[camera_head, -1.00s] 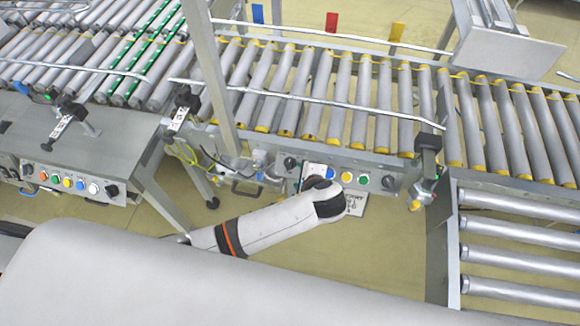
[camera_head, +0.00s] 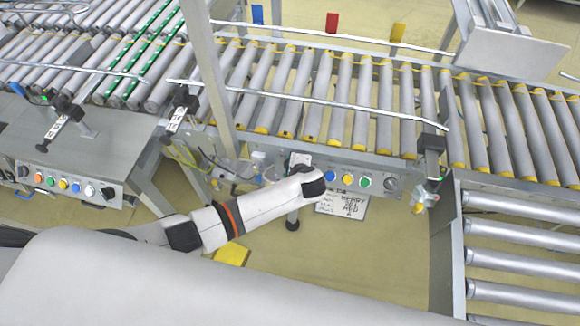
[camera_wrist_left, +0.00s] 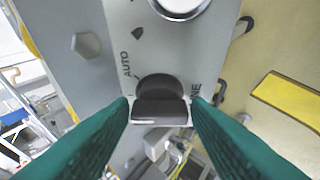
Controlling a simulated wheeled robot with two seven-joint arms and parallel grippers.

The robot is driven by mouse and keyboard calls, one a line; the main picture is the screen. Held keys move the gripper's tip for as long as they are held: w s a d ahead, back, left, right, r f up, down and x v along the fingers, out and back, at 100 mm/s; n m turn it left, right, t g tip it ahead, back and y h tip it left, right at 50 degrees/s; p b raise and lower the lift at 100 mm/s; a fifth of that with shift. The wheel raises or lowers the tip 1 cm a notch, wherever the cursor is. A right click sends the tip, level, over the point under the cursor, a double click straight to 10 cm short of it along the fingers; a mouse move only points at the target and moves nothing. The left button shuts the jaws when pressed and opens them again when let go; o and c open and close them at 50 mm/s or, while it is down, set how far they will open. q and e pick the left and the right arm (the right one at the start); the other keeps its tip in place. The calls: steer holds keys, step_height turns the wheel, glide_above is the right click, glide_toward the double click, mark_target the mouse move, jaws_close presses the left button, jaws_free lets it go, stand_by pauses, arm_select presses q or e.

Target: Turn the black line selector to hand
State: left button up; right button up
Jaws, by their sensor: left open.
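The black line selector (camera_wrist_left: 160,88) is a round knob with a raised grip bar on a grey panel in the left wrist view. The word AUTO is printed beside it, and partly hidden letters ending in NE stand at its right. My left gripper (camera_wrist_left: 161,108) is open, with one green finger on each side of the grip bar. I cannot tell whether the fingers touch it. In the head view my left arm (camera_head: 255,205) reaches to the left end of the control panel (camera_head: 376,184) and hides the selector. My right gripper is not in view.
A second button panel (camera_head: 70,184) stands at the left. A white sign (camera_head: 342,203) shows below the panel.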

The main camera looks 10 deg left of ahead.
arm_select(q)
steer(key=shift+c, duration=0.2)
steer(key=c, duration=0.7)
steer(key=shift+o, duration=0.2)
steer(key=shift+n, duration=0.3)
steer(key=n+p, duration=0.1)
steer(key=n, duration=0.1)
steer(key=n+g+p, duration=0.1)
steer(key=n, duration=0.1)
steer(key=shift+r+g+h+p, duration=0.2)
steer(key=shift+g+h+p, duration=0.1)
steer(key=shift+h+p, duration=0.1)
steer(key=n+g+p, duration=0.1)
steer(key=n, duration=0.2)
steer(key=shift+w+n+h+p, duration=0.1)
steer(key=shift+n+h+p, duration=0.25)
steer(key=shift+n+h, duration=0.05)
steer(key=shift+f, duration=0.1)
